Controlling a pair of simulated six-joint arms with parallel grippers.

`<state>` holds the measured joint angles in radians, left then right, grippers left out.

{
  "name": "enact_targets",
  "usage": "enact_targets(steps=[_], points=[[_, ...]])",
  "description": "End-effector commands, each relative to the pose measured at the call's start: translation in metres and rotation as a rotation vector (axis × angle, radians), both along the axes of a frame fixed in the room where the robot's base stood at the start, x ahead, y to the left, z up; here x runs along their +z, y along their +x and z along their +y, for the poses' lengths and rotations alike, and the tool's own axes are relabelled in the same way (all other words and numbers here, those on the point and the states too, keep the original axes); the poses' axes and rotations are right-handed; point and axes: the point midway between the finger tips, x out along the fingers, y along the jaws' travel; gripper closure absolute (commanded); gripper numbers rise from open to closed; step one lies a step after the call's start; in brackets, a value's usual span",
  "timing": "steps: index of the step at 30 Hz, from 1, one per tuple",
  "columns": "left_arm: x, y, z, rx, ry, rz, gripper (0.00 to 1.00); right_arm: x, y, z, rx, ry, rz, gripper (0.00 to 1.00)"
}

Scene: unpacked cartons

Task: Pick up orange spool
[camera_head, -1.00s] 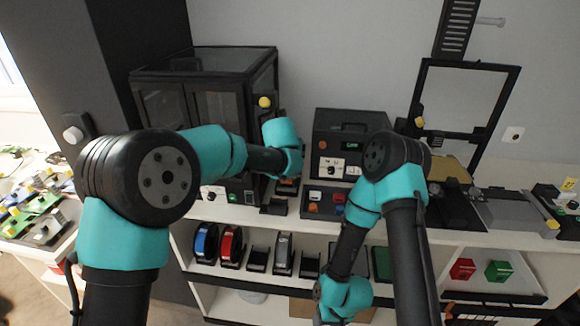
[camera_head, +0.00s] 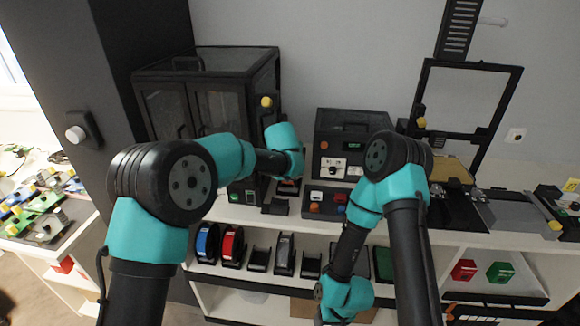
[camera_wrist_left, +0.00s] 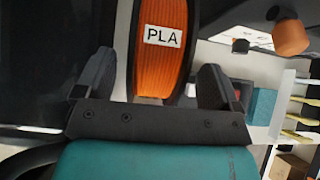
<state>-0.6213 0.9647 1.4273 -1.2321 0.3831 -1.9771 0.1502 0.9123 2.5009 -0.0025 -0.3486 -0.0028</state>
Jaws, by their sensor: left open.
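The orange spool (camera_wrist_left: 161,65) stands upright in the left wrist view, with dark flanges and a white PLA label facing me. My left gripper (camera_wrist_left: 155,82) is open, with one finger on each side of the spool. A gap shows beside each finger, wider on the right, so it is not gripped. In the head view my left wrist hides most of the gripper and spool in front of the black cabinet. My right arm reaches down past the shelf front, and its gripper is out of sight.
The black glass-doored cabinet (camera_head: 160,110) stands behind my left arm. A control box (camera_head: 345,135) is right of it. A blue spool (camera_head: 206,243) and a red spool (camera_head: 232,245) stand on the lower shelf beside black holders. Red and green boxes (camera_head: 500,272) sit at lower right.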

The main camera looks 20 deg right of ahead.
Motion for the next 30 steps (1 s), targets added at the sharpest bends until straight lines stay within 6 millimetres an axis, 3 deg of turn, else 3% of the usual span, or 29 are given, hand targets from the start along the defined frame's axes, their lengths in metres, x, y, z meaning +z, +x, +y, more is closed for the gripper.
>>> enact_targets(steps=[7, 23, 30], points=[[-0.020, 0.020, -0.007, -0.001, 0.000, -0.001, 0.12, 0.000, 0.000, 0.000, 0.000, 0.000, 0.000, 0.49], [-0.022, 0.022, -0.008, -0.001, 0.000, -0.001, 0.12, 0.000, 0.000, 0.000, 0.000, 0.000, 0.000, 0.49], [-0.022, 0.022, -0.008, -0.001, 0.000, -0.001, 0.32, 0.000, 0.000, 0.000, 0.000, 0.000, 0.000, 0.49]])
